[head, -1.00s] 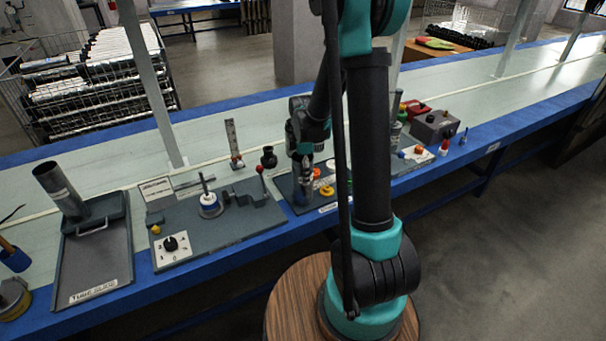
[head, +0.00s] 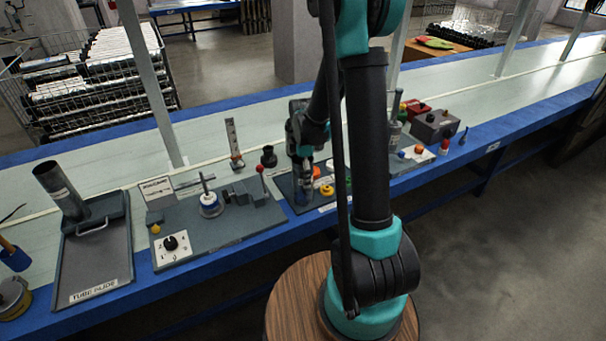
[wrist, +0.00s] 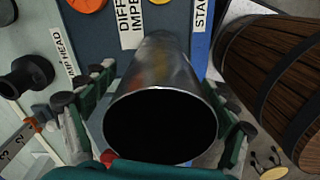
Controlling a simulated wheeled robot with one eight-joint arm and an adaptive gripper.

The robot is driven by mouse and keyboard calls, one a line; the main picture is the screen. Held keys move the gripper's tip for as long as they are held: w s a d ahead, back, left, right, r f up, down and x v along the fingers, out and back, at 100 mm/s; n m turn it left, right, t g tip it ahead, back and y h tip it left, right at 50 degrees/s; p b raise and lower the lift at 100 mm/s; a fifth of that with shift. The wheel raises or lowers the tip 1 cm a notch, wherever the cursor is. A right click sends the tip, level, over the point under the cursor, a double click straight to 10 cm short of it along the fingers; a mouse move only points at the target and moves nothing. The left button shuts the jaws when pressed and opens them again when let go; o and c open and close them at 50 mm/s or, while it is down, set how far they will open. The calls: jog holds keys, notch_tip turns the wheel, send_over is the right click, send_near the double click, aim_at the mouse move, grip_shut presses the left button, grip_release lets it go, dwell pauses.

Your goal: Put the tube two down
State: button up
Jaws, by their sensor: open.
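In the wrist view, a shiny metal tube (wrist: 155,85) stands with its dark round mouth toward the camera. My gripper (wrist: 160,112) is open, with one finger on each side of this tube; I cannot tell whether the fingers touch it. In the head view, my gripper (head: 303,188) is low over the middle of the bench, and the tube there is hard to separate from the fingers. Another grey tube (head: 58,185) leans in a holder on the tray labelled TUBE GUIDE (head: 95,265). No tube is marked two that I can read.
A grey board (head: 225,228) with a dial, lever and gauge lies left of my gripper. Orange and yellow caps (head: 327,190) sit close by on the labelled dark board. A wooden barrel-like stool (wrist: 270,75) is at the right in the wrist view. Bench uprights stand behind.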

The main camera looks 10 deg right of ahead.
notch_tip(320, 180, up, 12)
jog(key=s+d+f+m+t, duration=0.2)
jog(key=s+m, duration=0.7)
jog(key=s, duration=0.1)
jog(key=s+d+f+m+t, duration=0.2)
jog(key=s+f+m, duration=0.1)
jog(key=s+m, duration=0.6)
jog(key=shift+s+d+m, duration=0.3)
jog(key=shift+s+d, duration=0.05)
jog(key=shift+s, duration=0.5)
jog(key=shift+f, duration=0.1)
